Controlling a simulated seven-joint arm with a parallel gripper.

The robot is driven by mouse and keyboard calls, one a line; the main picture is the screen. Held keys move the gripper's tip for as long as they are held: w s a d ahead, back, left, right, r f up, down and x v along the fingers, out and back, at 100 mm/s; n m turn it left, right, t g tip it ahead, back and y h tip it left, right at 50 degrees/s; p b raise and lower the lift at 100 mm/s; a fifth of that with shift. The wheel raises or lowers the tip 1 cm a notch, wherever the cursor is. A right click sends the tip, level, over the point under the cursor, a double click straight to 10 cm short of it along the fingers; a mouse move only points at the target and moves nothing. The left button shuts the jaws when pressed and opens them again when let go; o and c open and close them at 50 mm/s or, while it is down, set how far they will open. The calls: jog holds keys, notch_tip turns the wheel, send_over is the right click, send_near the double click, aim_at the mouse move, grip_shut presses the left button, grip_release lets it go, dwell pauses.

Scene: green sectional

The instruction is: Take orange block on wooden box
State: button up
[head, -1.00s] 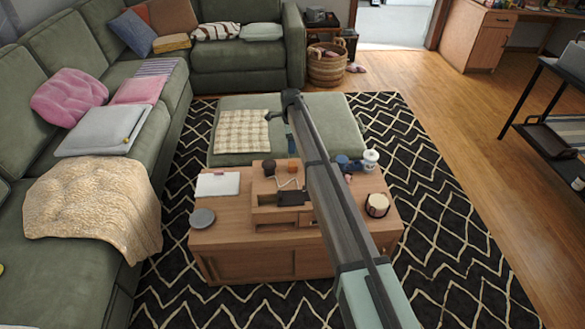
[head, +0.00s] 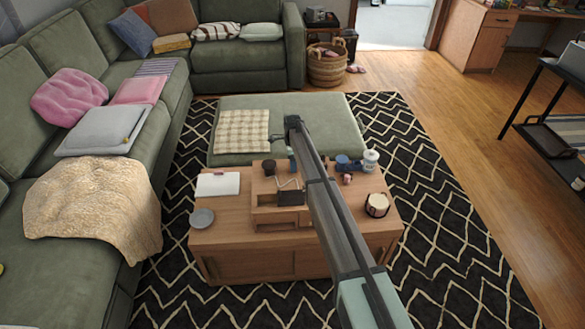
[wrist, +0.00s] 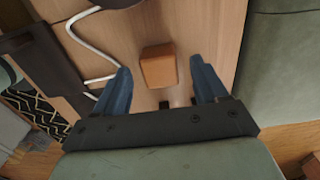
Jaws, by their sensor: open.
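The orange block (wrist: 158,66) sits on a light wooden surface in the wrist view, which looks like the top of the wooden box. My gripper (wrist: 160,72) is open, with one blue finger on each side of the block and a gap on both sides. The block is apart from the fingers and nearer their tips. In the head view the wooden box (head: 264,216) stands on the coffee table, and my gripper (head: 292,163) is over its back part. The block is hidden there behind my gripper.
A dark item with a bent white wire (wrist: 90,50) lies left of the block. A dark round object (head: 269,167) stands on the box. The coffee table (head: 222,236) also holds a white tablet (head: 218,184), a grey disc (head: 202,218) and a candle (head: 377,205). A green ottoman (head: 340,125) is behind.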

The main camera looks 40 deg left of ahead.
notch_tip(320, 180, down, 2)
jog(key=shift+f, duration=0.15)
jog(key=c, duration=1)
jog(key=shift+c, duration=0.2)
